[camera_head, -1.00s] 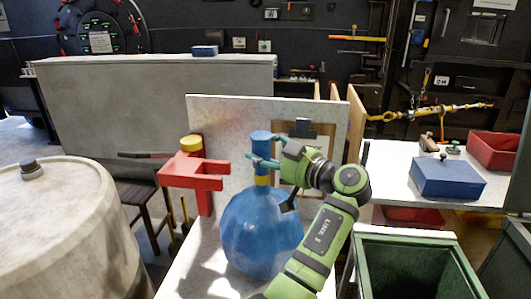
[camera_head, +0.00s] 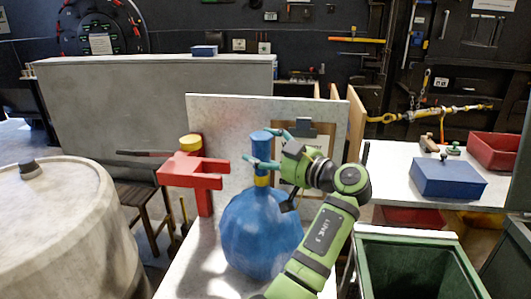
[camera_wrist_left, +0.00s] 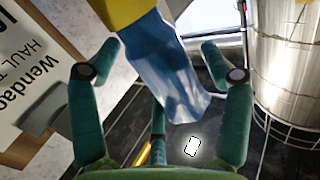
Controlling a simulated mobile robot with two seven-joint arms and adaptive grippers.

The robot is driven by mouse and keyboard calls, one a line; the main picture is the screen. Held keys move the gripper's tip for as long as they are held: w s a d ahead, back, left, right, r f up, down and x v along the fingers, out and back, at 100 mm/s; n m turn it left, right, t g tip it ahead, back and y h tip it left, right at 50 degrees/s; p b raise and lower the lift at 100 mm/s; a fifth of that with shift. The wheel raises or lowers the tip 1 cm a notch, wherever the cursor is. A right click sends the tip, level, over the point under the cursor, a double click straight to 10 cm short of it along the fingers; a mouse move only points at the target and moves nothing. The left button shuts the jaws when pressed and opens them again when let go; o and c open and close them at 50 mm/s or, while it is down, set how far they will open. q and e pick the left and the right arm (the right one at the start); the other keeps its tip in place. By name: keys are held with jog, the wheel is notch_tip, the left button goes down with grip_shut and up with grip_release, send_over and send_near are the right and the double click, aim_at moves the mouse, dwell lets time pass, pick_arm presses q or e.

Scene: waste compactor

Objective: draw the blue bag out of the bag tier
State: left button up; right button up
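The blue bag (camera_head: 258,232) stands upright on a pale surface (camera_head: 196,262) in front of an upright pale panel (camera_head: 225,118). A yellow band (camera_head: 261,181) circles its neck, and the blue neck (camera_head: 261,146) rises above it. Beside it on the left is a red bracket-like fixture (camera_head: 190,172) with a yellow cap. My left gripper (camera_head: 257,147) is open at the neck above the band. My right gripper is not in view.
A green open bin (camera_head: 410,238) stands at the right. Behind it a bench holds a blue box (camera_head: 447,177) and a red tray (camera_head: 493,151). A large pale drum (camera_head: 55,230) fills the lower left. A grey wall (camera_head: 140,105) stands behind.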

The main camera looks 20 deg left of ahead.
pick_arm(q)
jog(key=shift+f, duration=0.25)
notch_tip(320, 180, up, 11)
jog(key=shift+f, duration=0.2)
